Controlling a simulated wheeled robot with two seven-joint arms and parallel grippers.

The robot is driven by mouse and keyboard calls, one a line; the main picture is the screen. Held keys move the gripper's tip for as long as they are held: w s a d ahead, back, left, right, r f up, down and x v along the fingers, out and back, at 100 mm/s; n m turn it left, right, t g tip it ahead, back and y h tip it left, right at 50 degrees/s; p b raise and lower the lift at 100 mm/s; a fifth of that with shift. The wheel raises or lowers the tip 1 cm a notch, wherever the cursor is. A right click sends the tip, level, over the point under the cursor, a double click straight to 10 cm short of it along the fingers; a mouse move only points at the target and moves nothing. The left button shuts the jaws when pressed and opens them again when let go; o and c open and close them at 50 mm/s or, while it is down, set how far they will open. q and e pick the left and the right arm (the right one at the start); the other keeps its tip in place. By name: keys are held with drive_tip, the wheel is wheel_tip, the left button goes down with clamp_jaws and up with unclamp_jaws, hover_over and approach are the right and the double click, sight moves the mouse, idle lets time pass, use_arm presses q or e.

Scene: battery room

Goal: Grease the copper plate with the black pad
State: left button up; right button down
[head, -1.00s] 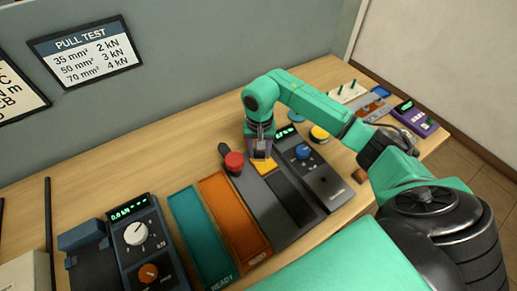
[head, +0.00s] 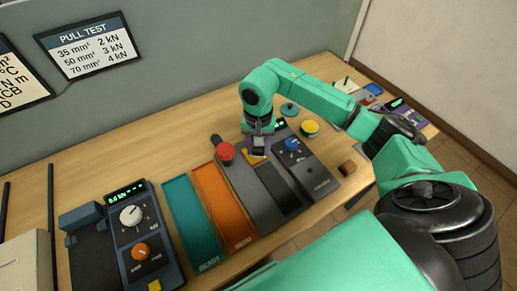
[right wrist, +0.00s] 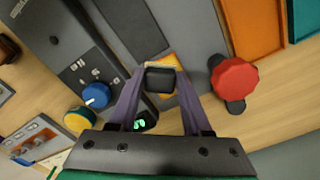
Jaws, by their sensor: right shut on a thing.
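My right gripper (head: 258,150) points down over the grey press-like machine (head: 248,188), just right of its red knob (head: 225,152). In the right wrist view its purple fingers (right wrist: 160,82) are shut on a small black block (right wrist: 161,80), which looks like the black pad. A pale edge shows along the block's far side. A yellow-orange square (right wrist: 176,64) lies on the machine beneath and beside the block; I cannot tell whether they touch. I cannot tell for sure whether this square is the copper plate. My left gripper is not in view.
Teal (head: 194,230) and orange (head: 222,205) trays lie left of the machine. A blue crimp tester (head: 145,240) stands farther left. A blue knob (head: 292,144), yellow button (head: 310,128) and brown block (head: 347,168) are to the right.

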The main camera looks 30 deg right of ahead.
drive_tip(key=r+p, duration=0.1)
drive_tip(key=r, duration=0.2)
drive_tip(key=shift+s, duration=0.2)
drive_tip(key=shift+w+r+p, duration=0.1)
drive_tip(key=shift+r+p, duration=0.35)
drive_tip(key=shift+r, duration=0.05)
